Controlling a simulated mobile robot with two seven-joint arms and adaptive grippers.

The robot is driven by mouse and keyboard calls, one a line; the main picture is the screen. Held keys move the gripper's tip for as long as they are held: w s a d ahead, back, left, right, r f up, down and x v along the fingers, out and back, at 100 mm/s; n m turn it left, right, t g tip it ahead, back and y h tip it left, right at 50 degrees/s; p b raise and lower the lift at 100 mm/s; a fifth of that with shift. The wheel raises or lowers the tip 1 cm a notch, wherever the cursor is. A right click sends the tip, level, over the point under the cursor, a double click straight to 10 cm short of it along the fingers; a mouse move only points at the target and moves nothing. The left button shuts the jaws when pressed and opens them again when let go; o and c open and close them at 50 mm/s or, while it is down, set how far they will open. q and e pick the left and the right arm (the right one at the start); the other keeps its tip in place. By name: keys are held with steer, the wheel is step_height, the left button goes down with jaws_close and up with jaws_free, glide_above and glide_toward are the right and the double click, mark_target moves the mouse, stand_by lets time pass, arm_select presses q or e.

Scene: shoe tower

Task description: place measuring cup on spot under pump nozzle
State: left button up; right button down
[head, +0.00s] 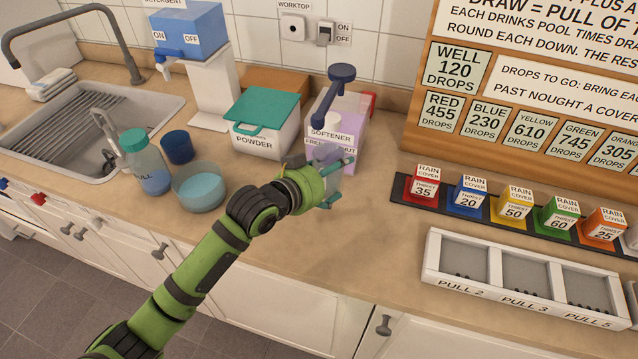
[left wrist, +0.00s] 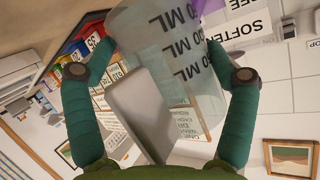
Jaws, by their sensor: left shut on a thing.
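The measuring cup (left wrist: 190,60) is clear with black ML marks. My left gripper (left wrist: 160,55) is shut on it, with one green finger on each side in the left wrist view. In the head view the cup (head: 328,160) is mostly hidden by my left gripper (head: 338,182), in front of the softener bottle (head: 346,122). The bottle is lilac with a dark blue pump (head: 338,85), whose nozzle points down toward the front. The cup appears close below the nozzle. The spot is hidden, and I cannot tell whether the cup touches the worktop. My right gripper is out of view.
The white powder box (head: 262,138) with teal lid stands left of the bottle. A glass bowl (head: 199,190), blue cup (head: 178,147) and teal-capped bottle (head: 146,165) stand further left. Coloured rain cover blocks (head: 470,192) and a divided tray (head: 430,262) are on the right.

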arm_select(q)
steer(key=shift+w+a+f, duration=0.35)
steer(key=shift+a+f, duration=0.05)
steer(key=shift+a, duration=0.2)
steer(key=shift+w+a+f, duration=0.35)
steer(key=shift+a+f, duration=0.05)
steer(key=shift+a, duration=0.15)
step_height(320, 180, down, 3)
steer(key=shift+f+p, duration=0.15)
steer(key=shift+p, duration=0.45)
steer(key=shift+f, duration=0.35)
steer(key=shift+f, duration=0.15)
steer(key=o, duration=0.9)
